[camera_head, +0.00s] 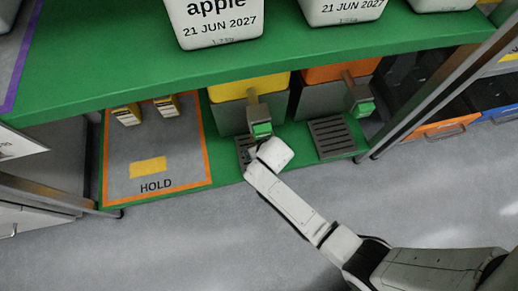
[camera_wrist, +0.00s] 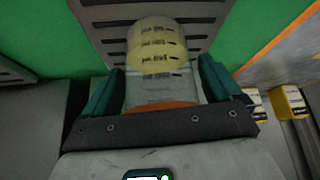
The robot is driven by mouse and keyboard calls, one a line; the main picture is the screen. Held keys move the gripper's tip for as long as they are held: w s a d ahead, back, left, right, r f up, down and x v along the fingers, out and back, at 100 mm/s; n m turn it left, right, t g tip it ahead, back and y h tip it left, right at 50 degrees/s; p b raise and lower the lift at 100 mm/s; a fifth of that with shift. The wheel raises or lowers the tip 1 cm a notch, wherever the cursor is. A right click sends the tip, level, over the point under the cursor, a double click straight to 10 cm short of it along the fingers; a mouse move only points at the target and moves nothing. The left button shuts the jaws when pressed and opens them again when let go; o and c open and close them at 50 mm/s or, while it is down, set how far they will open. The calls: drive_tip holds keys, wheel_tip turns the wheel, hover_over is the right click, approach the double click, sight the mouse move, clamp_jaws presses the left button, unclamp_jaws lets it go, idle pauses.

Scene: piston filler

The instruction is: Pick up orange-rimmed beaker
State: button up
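The orange-rimmed beaker (camera_wrist: 160,88) is clear, with black markings and a yellow part at its far end. In the wrist view it lies between the two green fingers of my gripper (camera_wrist: 162,85), over a slatted grey drip tray (camera_wrist: 102,14). Its orange rim (camera_wrist: 160,106) is close to my palm. The fingers lie along both sides of the glass; whether they press on it I cannot tell. In the head view my gripper (camera_head: 256,155) reaches below the green nozzle of the yellow-topped filler (camera_head: 230,114), and the beaker is not clearly visible.
An orange-topped filler (camera_head: 318,97) with another drip tray (camera_head: 331,138) stands to the right. The HOLD mat (camera_head: 135,185) with yellow-labelled items lies left. A green shelf (camera_head: 120,55) with white containers overhangs the area. Metal posts (camera_head: 440,85) flank it.

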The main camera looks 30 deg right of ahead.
drive_tip(key=c, duration=0.9)
drive_tip(key=shift+r, duration=0.1)
